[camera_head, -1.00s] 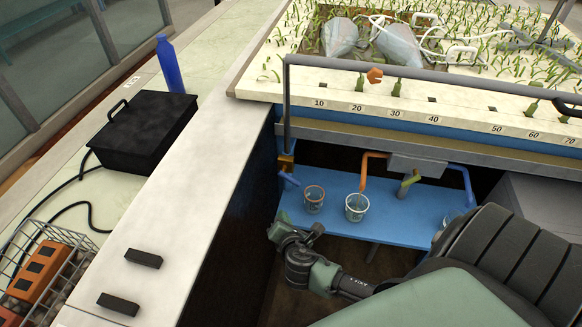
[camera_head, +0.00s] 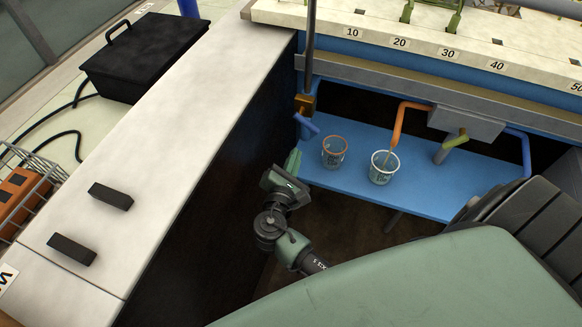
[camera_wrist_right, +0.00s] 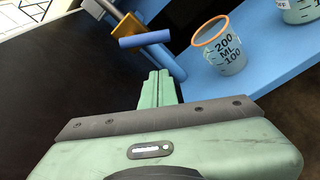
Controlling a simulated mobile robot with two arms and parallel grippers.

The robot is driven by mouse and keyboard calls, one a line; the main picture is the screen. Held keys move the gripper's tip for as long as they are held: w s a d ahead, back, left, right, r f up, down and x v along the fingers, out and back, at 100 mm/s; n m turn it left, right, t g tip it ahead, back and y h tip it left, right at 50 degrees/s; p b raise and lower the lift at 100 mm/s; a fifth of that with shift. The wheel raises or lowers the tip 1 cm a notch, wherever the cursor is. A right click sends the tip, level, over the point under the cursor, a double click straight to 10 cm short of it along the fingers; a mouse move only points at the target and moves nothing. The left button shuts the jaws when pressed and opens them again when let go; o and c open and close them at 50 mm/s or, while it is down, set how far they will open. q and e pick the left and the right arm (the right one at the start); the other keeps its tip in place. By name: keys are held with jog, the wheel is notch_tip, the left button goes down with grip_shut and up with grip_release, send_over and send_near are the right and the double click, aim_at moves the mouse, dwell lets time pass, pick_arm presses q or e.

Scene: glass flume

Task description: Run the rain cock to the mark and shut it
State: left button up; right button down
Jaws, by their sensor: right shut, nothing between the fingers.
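A brass cock body (camera_head: 305,104) with a blue lever (camera_head: 307,126) sits at the foot of a grey upright pipe; I take it for the rain cock. The lever also shows in the right wrist view (camera_wrist_right: 147,40). A clear beaker with an orange rim (camera_head: 334,153) stands on the blue shelf just right of it; its marks read 200 ML and 100 in the right wrist view (camera_wrist_right: 224,52). My right gripper (camera_head: 294,158) is shut and empty, just below the lever and apart from it. My left gripper is out of view.
A white-rimmed beaker (camera_head: 383,168) stands under an orange pipe (camera_head: 399,120). A green lever (camera_head: 454,142) and a blue pipe (camera_head: 525,150) are further right. The blue shelf (camera_head: 435,195) is otherwise clear. A pale bench top (camera_head: 170,150) lies left, above a dark side wall.

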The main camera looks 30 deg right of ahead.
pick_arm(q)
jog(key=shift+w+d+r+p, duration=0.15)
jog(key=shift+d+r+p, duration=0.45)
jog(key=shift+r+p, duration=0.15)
pick_arm(e)
jog(key=w+d+r, duration=0.1)
jog(key=w+d, duration=0.2)
jog(key=d, duration=0.2)
jog(key=shift+r, duration=0.2)
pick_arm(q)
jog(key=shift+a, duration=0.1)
